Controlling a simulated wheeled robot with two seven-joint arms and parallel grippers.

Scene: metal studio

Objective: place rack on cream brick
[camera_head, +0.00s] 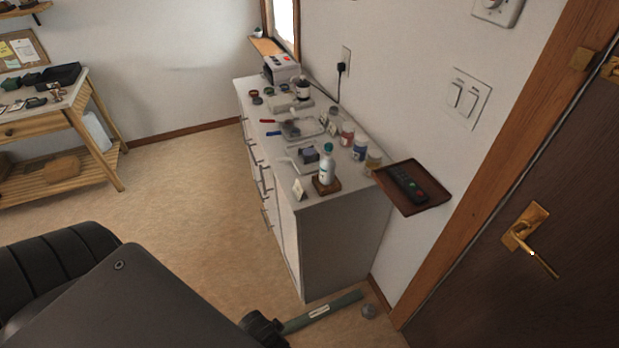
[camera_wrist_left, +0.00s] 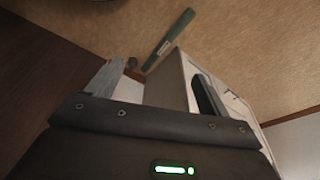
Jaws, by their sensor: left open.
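The white cabinet (camera_head: 340,232) carries many small items on its top. A pale cream block-like thing (camera_head: 282,103) lies toward its far end; I cannot tell for sure that it is the cream brick. A greyish clear tray-like thing (camera_head: 301,129) lies mid-top; whether it is the rack is unclear. In the left wrist view my left gripper (camera_wrist_left: 155,88) is open, its fingers spread with nothing seen between them but the cabinet (camera_wrist_left: 168,80) and floor beyond. The head view shows no clear left fingertips. My right gripper is not in view.
A brown wall tray (camera_head: 430,205) holds a black remote (camera_head: 405,183). A labelled green bar (camera_head: 322,311) lies on the floor.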

